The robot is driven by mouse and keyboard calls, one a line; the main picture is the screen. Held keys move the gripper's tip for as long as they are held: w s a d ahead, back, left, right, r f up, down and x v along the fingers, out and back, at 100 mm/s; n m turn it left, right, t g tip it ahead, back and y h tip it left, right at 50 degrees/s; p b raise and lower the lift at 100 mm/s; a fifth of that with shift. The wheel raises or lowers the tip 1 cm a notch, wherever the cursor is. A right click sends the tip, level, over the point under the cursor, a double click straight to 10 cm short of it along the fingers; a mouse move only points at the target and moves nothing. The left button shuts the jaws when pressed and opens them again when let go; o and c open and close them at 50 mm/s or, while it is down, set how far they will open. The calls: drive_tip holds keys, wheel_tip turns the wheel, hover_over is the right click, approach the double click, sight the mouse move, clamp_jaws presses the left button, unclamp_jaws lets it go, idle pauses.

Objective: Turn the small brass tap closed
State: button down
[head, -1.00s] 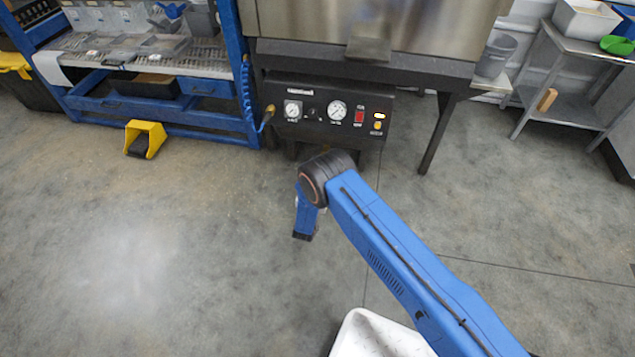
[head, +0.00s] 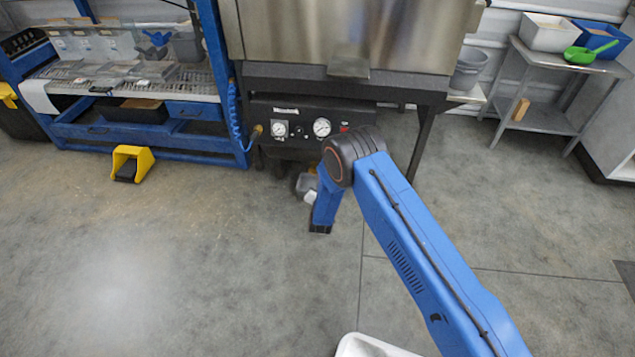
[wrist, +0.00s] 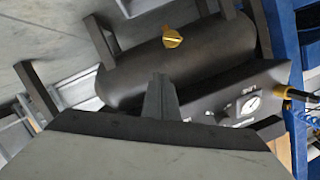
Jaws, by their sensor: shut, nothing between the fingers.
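The small brass tap (wrist: 172,37) sits on the side of a dark cylindrical tank (wrist: 200,60) in the wrist view. Its handle lies crosswise in the picture, slightly tilted. My gripper (wrist: 158,78) is shut and empty, with its fingers pointing toward the tank. In the wrist picture the fingertips are just below the tap, with a gap between; I cannot tell the depth. In the head view I cannot make out the tap, and my arm hides much of the space under the black gauge panel (head: 300,126).
The panel carries a white gauge (wrist: 250,103) and a hose fitting (wrist: 287,91) beside the tank. A blue-framed bench (head: 150,130) stands left, with a yellow foot pedal (head: 131,163) on the floor. A metal shelf table (head: 545,60) stands right.

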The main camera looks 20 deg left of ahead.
sight(312, 172)
drive_tip(key=w+a+f, duration=0.5)
drive_tip(key=w, duration=0.3)
drive_tip(key=shift+w+f, duration=0.2)
drive_tip(key=shift+f, duration=0.1)
drive_tip(key=shift+f+m+y, duration=0.25)
drive_tip(key=shift+m+y, duration=0.05)
drive_tip(key=shift+m, duration=0.5)
idle(0.4)
drive_tip(key=f+m, duration=0.1)
drive_tip(key=m, duration=0.1)
drive_tip(key=f+m+y, duration=0.1)
drive_tip(key=m, duration=0.2)
drive_tip(key=m+t, duration=0.1)
drive_tip(key=m, duration=0.1)
drive_tip(key=shift+a+f+m+y, duration=0.3)
drive_tip(key=shift+f+m+y, duration=0.1)
drive_tip(key=shift+f, duration=0.1)
idle(0.7)
